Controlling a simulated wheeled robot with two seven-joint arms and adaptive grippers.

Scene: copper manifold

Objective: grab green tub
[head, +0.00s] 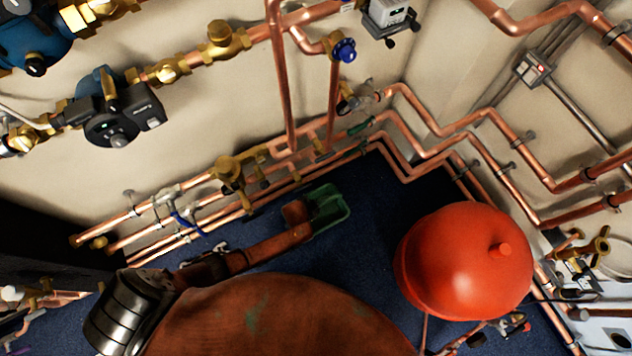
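The green tub (329,208) is a small open-topped container in the middle of the head view. It sits on the dark blue floor, close to the wall pipes. The upturned end of a rusty brown pipe (296,214) is right beside it on the left and hides part of its left side. I cannot tell whether the two touch. I can make out neither of my grippers in this view.
A large rusty brown tank (275,325) fills the bottom middle. A round red vessel (466,262) stands to the right of the tub. Copper pipes (430,148) run along the walls behind. Bare blue floor (362,225) lies between tub and red vessel.

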